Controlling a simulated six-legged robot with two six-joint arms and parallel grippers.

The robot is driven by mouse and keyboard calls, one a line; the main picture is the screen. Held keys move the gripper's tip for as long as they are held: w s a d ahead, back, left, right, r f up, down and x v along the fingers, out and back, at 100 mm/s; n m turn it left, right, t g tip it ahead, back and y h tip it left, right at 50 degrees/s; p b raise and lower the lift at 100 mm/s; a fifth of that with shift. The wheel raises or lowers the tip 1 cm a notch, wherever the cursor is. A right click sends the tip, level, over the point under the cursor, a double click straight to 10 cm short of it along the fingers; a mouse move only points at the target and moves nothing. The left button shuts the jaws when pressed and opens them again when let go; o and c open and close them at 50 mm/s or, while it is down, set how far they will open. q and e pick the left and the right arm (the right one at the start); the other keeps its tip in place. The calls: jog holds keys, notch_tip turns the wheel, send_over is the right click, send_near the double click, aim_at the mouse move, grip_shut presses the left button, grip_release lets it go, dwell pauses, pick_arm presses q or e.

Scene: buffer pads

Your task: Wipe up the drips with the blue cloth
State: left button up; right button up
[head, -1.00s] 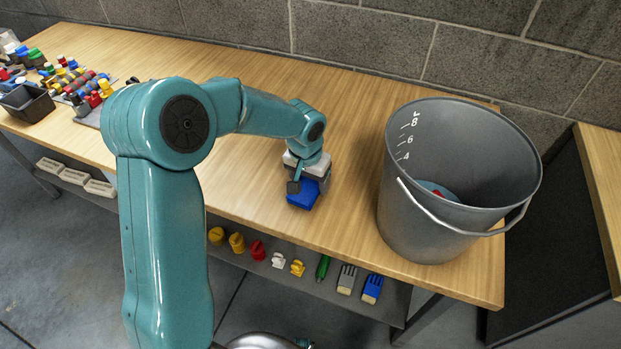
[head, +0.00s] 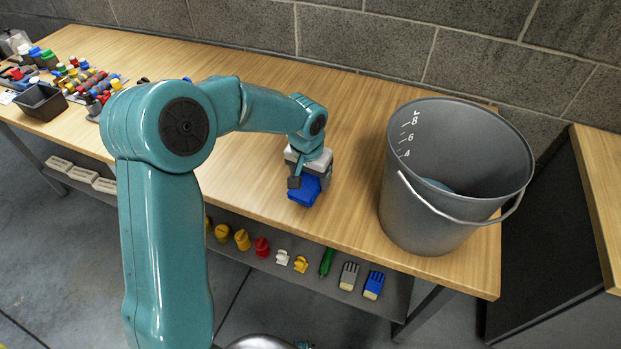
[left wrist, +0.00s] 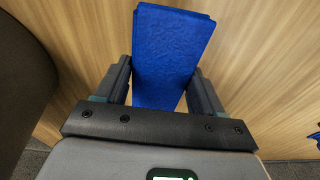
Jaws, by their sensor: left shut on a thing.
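The blue cloth (head: 303,192) is a folded, thick pad. My left gripper (head: 308,180) is shut on it, low over the wooden table near its front edge, left of the grey bucket. In the left wrist view the blue cloth (left wrist: 172,55) sits between the two dark fingers of the left gripper (left wrist: 162,85) and sticks out beyond them. I cannot tell whether the cloth touches the table. No drips can be made out on the bare wood. My right gripper is not in view.
The grey bucket (head: 430,215) stands at the table's right end, with something blue inside. Sorted small parts (head: 85,82) and a dark bin (head: 42,102) are at the far left. Brushes (head: 373,285) and other items lie on the lower shelf. The wood (head: 250,195) left of the cloth is clear.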

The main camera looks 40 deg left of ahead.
pick_arm(q)
jog(key=shift+w+a+r+p, duration=0.15)
jog(key=shift+w+r+p, duration=0.1)
jog(key=shift+r+p, duration=0.45)
notch_tip(320, 180, up, 2)
jog(key=shift+s+p, duration=0.15)
jog(key=shift+p, duration=0.25)
jog(key=shift+r+p, duration=0.6)
jog(key=shift+r, duration=0.15)
